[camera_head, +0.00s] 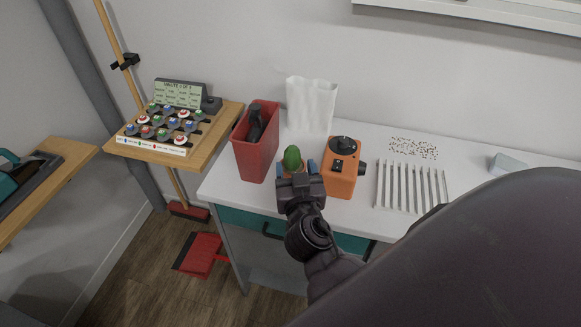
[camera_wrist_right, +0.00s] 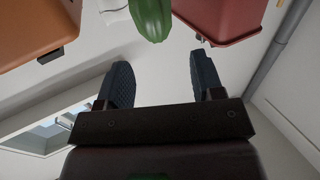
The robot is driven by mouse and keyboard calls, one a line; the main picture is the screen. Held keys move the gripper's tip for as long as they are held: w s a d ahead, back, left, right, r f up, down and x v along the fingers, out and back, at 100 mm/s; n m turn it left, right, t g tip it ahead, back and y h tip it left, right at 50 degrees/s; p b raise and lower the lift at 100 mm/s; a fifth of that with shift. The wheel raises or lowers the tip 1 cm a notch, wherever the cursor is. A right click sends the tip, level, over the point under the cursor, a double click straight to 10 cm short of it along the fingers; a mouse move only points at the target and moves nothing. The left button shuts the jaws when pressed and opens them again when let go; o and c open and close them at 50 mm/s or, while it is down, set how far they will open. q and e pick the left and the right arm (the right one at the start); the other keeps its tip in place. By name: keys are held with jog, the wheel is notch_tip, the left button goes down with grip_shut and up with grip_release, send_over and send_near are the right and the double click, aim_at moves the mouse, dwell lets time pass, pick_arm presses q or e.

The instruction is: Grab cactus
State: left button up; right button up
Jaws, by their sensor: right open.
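The green cactus (camera_head: 292,157) stands on the white table between the red bin and the orange device. Its lower part is largely hidden by my right gripper in the head view. My right gripper (camera_head: 297,170) is open, with one finger on each side of the cactus as seen from the head. In the right wrist view the cactus (camera_wrist_right: 151,16) is at the top edge, beyond the open, empty fingertips (camera_wrist_right: 161,62). A gap shows between the fingers and the cactus there. My left gripper is not in view.
The red bin (camera_head: 256,155) stands close left of the cactus, and the orange device (camera_head: 343,170) close right. A white paper bag (camera_head: 311,105) stands behind. A white slatted rack (camera_head: 411,188) lies further right. A wooden shelf (camera_head: 212,128) with a button panel is at left.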

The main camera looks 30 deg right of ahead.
aim_at(293, 151)
jog(key=p+x, duration=0.1)
jog(key=x, duration=0.3)
jog(key=p+x, duration=0.1)
jog(key=x, duration=0.3)
jog(key=shift+w+d+r, duration=0.1)
jog(key=shift+d, duration=0.1)
jog(key=shift+w+d, duration=0.15)
jog(key=shift+w, duration=0.15)
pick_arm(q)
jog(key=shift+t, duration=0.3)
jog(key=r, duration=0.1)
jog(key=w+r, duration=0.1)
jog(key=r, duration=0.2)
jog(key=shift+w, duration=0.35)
pick_arm(e)
jog(key=c, duration=0.4)
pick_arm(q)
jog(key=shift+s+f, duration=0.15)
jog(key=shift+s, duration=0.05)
pick_arm(e)
grip_shut()
